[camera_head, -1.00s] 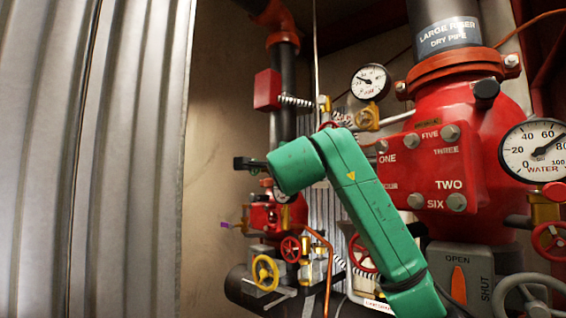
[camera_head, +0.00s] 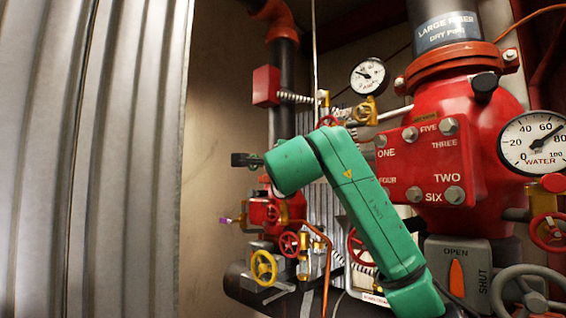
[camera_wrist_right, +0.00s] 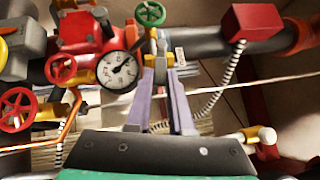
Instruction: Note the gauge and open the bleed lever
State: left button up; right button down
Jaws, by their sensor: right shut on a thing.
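My right arm reaches in from the lower right in the head view, and its gripper's jaws are hidden behind its green wrist. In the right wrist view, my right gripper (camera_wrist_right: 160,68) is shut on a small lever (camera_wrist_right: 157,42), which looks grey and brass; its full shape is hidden. A white round gauge (camera_wrist_right: 117,72) sits beside the fingers on red valve work; its figures are too small to read. A larger WATER gauge (camera_head: 533,142) is at right, its needle pointing up and right. Another gauge (camera_head: 369,76) is higher up. My left gripper is out of view.
The big red riser valve (camera_head: 450,150) fills the right side. A yellow handwheel (camera_head: 264,268) and a red handwheel (camera_head: 290,244) are low down. A red box (camera_head: 266,87) is on the upright pipe. Corrugated metal (camera_head: 90,160) stands at left.

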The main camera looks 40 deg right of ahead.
jog(key=shift+w+a+f+m+g+h+b, duration=0.2)
jog(key=shift+w+f+m+g+h+b, duration=0.8)
jog(key=shift+m+h, duration=2.1)
jog(key=shift+w+a+f+m+g+h+b, duration=0.4)
jog(key=shift+m+g+h+b, duration=1.35)
jog(key=shift+m, duration=2.4)
jog(key=shift+w+a+f+m+g+h+b, duration=0.1)
jog(key=shift+w+f+m+g+h+b, duration=0.65)
jog(key=shift+m+h, duration=2.4)
jog(key=shift+w+r+m+y+b, duration=0.15)
jog(key=shift+r+m+y+b, duration=0.2)
jog(key=shift+m+y+b, duration=0.2)
jog(key=c, duration=0.8)
grip_release()
jog(key=shift+f, duration=0.1)
jog(key=shift+w+f, duration=0.1)
